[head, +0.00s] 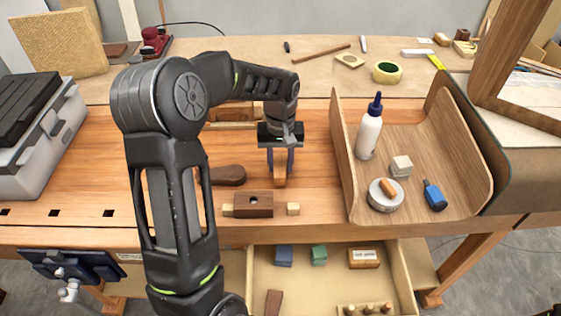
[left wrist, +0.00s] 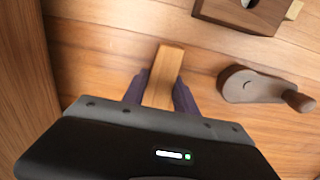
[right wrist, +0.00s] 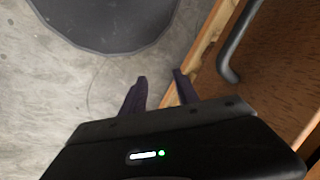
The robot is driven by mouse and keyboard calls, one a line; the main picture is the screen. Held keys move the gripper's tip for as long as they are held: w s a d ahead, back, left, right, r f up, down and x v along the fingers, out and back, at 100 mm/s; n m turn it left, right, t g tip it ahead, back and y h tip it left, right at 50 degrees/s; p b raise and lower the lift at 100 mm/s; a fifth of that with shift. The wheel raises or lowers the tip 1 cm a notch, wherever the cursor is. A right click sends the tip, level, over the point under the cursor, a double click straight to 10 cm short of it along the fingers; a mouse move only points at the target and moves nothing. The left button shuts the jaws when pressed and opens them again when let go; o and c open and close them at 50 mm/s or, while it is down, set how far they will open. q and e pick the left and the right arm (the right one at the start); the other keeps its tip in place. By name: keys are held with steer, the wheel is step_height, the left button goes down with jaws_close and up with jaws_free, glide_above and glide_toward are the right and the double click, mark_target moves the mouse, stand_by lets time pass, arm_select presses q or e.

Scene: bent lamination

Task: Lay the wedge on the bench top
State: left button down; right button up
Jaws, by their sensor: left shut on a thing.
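The wedge (left wrist: 164,76) is a light wooden piece held between the two fingers of my left gripper (left wrist: 160,92). In the head view the wedge (head: 279,176) points down from the left gripper (head: 279,158) over the bench top (head: 85,175). I cannot tell whether its lower end touches the bench. My right gripper (right wrist: 160,88) has its fingers apart with nothing between them, over the grey floor beside a wooden edge. It is not in the head view.
A dark wooden block (head: 254,204), a small light block (head: 293,208) and a brown crank handle (head: 228,175) lie close to the wedge. A curved wooden tray (head: 338,135) with a white bottle (head: 369,130) stands to the right. An open drawer (head: 257,288) is below.

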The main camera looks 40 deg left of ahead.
mark_target(281, 163)
arm_select(q)
steer(key=shift+f, duration=0.2)
steer(key=c, duration=1)
jaws_free()
steer(key=shift+o, duration=0.2)
step_height(281, 163, up, 12)
steer(key=b, duration=0.1)
steer(key=shift+r, duration=0.15)
